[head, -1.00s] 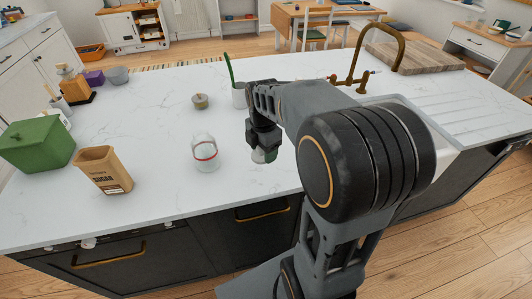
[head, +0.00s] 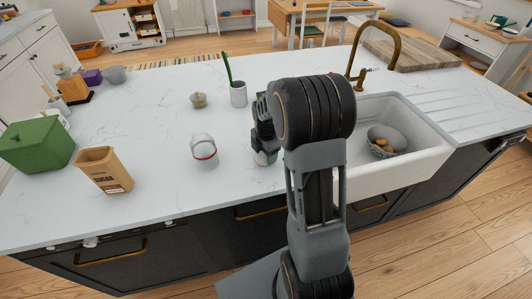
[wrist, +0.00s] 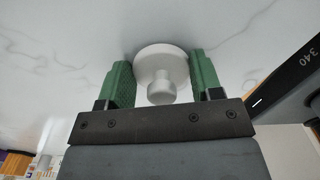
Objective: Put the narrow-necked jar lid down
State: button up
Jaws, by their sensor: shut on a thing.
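The narrow-necked jar lid (wrist: 163,74) is a white round disc with a stubby knob, seen in the wrist view. My gripper (wrist: 163,82) is shut on it, with a green pad on either side. The knob points toward the palm and the disc faces the white counter. Whether it touches the counter I cannot tell. In the head view my gripper (head: 263,152) is low over the counter, right of a clear glass jar (head: 203,151) with a red ring, and mostly hidden by my arm. The lid is hard to make out there.
The white counter (head: 140,115) is clear around the glass jar. A sugar box (head: 104,171) and green bin (head: 37,145) are left. The sink (head: 413,170) holds a bowl (head: 384,142).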

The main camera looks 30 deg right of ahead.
jog(key=shift+f, duration=0.15)
jog(key=o, duration=0.9)
notch_tip(320, 180, up, 12)
jog(key=s+a+r+m+t, duration=0.1)
jog(key=s+a+m+t, duration=0.1)
jog(key=s+a+m, duration=0.3)
jog(key=s+a+r+m+t, duration=0.1)
jog(key=s+a+m, duration=0.4)
jog(key=s+m, duration=0.6)
jog(key=shift+m+t, duration=0.6)
jog(key=shift+m, duration=1.5)
jog(key=shift+s, duration=0.1)
